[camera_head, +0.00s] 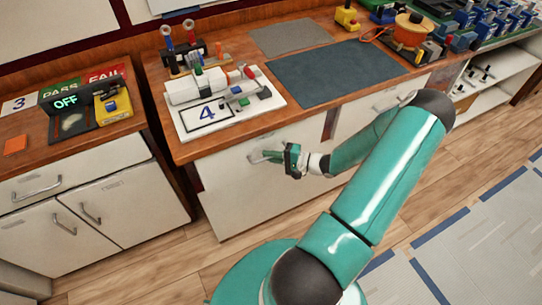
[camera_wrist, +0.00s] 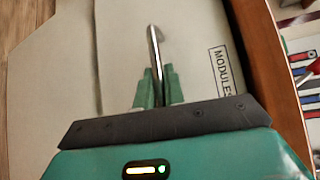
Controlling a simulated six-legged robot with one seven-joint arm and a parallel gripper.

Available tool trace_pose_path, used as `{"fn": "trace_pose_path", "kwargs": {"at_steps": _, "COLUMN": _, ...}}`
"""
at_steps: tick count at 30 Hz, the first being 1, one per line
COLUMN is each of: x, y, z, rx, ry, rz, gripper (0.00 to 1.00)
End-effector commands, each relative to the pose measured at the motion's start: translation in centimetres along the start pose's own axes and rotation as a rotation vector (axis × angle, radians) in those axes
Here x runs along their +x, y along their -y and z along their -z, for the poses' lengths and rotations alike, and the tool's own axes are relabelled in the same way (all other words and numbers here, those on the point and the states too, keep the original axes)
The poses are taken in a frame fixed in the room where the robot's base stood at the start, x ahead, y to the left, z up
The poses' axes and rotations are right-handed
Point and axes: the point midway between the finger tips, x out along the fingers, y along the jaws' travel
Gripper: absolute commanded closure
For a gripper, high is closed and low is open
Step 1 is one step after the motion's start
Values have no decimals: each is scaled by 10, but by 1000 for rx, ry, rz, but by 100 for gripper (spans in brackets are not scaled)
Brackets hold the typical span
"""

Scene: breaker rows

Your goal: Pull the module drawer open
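The module drawer (camera_head: 228,163) has a pale front under the wooden worktop, below the board marked 4. Its front fills much of the wrist view (camera_wrist: 195,45) and bears a label reading MODULES. The drawer front looks flush with the cabinet, with no open gap seen. Its metal bar handle (camera_head: 257,159) is partly hidden by my gripper (camera_head: 281,157). In the wrist view the handle (camera_wrist: 155,45) runs between the two green fingers of my gripper (camera_wrist: 158,88). The fingers lie close against both sides of the bar, and look shut on it.
The worktop edge (camera_wrist: 262,50) runs close beside the drawer front. A board marked 4 (camera_head: 207,114) sits above. Another cabinet (camera_head: 90,205) stands at the left, with a narrow gap between. Wooden floor (camera_head: 150,265) in front is clear.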

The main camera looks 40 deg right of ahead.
Motion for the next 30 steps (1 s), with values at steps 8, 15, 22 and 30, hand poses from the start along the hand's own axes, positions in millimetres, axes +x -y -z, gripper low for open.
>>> {"fn": "trace_pose_path", "kwargs": {"at_steps": 8, "x": -3, "y": -1, "z": -2, "rx": 0, "ry": -1, "rz": 0, "gripper": 100}}
{"fn": "trace_pose_path", "kwargs": {"at_steps": 15, "x": -18, "y": -5, "z": -18, "rx": 2, "ry": -1, "rz": 0, "gripper": 100}}
{"fn": "trace_pose_path", "kwargs": {"at_steps": 22, "x": -45, "y": -13, "z": -44, "rx": 2, "ry": -2, "rz": 1, "gripper": 100}}
{"fn": "trace_pose_path", "kwargs": {"at_steps": 30, "x": -80, "y": -23, "z": -80, "rx": 2, "ry": -2, "rz": 0, "gripper": 100}}
